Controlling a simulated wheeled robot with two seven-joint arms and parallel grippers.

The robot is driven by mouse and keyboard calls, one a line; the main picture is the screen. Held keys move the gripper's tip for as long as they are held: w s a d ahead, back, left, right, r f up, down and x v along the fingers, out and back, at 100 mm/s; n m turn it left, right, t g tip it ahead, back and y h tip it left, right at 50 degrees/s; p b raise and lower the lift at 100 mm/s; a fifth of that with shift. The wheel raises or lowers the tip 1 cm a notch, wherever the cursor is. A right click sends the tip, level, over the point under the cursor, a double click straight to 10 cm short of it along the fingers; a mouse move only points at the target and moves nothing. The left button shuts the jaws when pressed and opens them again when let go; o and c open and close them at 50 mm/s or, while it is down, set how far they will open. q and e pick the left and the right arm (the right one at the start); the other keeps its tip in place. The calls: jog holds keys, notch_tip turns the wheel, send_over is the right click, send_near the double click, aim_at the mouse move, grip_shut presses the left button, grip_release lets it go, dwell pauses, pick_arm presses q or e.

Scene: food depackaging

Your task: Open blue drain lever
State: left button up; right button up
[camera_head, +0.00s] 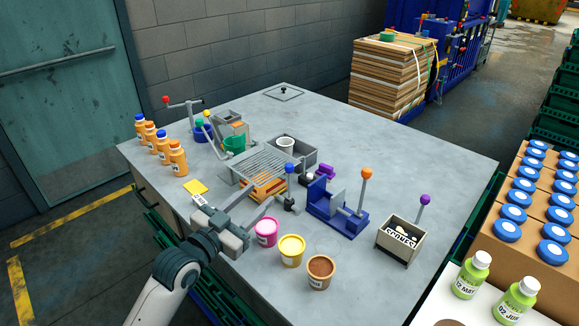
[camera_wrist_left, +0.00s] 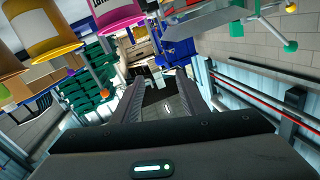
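The blue drain lever (camera_head: 290,169) shows in the head view as a blue ball on an upright stem. A dark grey valve-like fitting (camera_head: 292,205) sits below it, at the right front of the grey slatted rack (camera_head: 265,163). My left gripper (camera_head: 256,199) is to the left of the lever, apart from it, above the table near the pink cup. In the left wrist view its two fingers (camera_wrist_left: 160,72) stand apart with nothing clearly held between them. I cannot make out the blue lever in that view. My right gripper is not in view.
Pink (camera_head: 266,232), yellow (camera_head: 291,250) and brown (camera_head: 320,271) cups stand in front of the lever. A blue fixture (camera_head: 325,208) with an orange-knobbed lever (camera_head: 366,174) is right of it. A spoons box (camera_head: 399,241) stands further right. The table's far right is clear.

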aim_at(286, 170)
pick_arm(q)
jog(key=p+x, duration=0.3)
jog(key=x, duration=1)
jog(key=shift+w+d, duration=0.2)
jog(key=shift+w, duration=0.05)
jog(key=shift+x, duration=0.85)
grip_shut()
